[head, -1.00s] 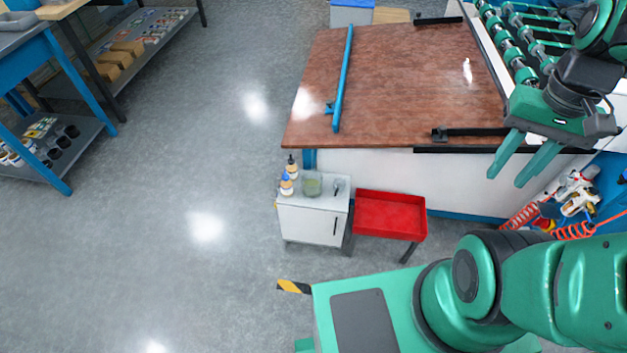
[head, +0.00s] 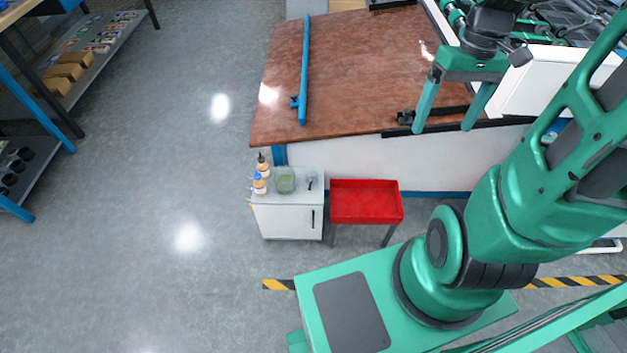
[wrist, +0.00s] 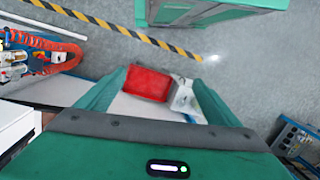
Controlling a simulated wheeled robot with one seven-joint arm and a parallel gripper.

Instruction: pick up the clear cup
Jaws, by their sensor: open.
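A clear, slightly greenish cup (head: 286,181) stands on top of a small white cabinet (head: 288,220) in the head view. A smaller clear item (head: 311,178) is to its right, too small to make out. My gripper (head: 443,129) is open and empty, fingers pointing down, to the right of the cabinet and well apart from the cup. In the wrist view my gripper (wrist: 167,76) frames the red tray and the cabinet (wrist: 184,96) beyond its fingers. The cup cannot be made out there.
Two bottles (head: 260,178) stand just left of the cup. A red tray (head: 365,202) on legs is right of the cabinet. A large brown-topped table (head: 350,75) with a blue bar (head: 305,70) is behind them. Open floor (head: 150,240) lies to the left.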

